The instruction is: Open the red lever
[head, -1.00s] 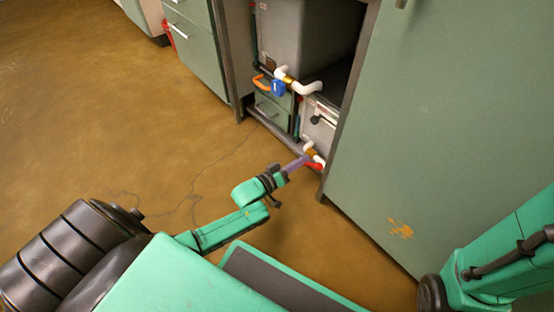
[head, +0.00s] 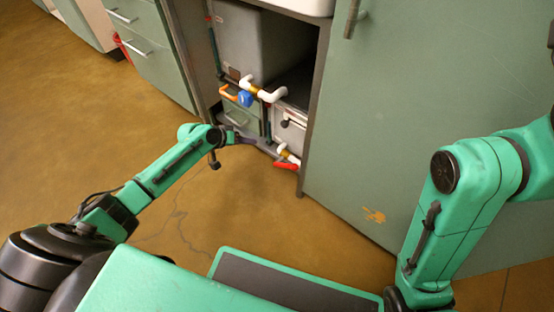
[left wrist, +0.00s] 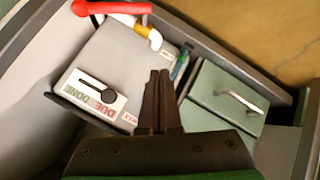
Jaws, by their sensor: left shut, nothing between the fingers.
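The red lever (head: 286,165) sits on a white pipe with a brass fitting (head: 284,152), low at the front of the open cabinet. It also shows at the top left of the left wrist view (left wrist: 112,8), lying crosswise to the pipe end. My left gripper (head: 250,140) is at the cabinet's lower front, left of the red lever and apart from it. In the left wrist view its two dark fingers (left wrist: 160,75) are together with nothing between them. My right arm shows at the right, but its gripper is not visible.
A blue valve knob (head: 245,99) and an orange lever (head: 229,93) sit higher on the piping. A grey box with a labelled slider (left wrist: 97,90) and a green drawer (left wrist: 222,98) are inside the cabinet. A green door panel (head: 420,120) stands to the right.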

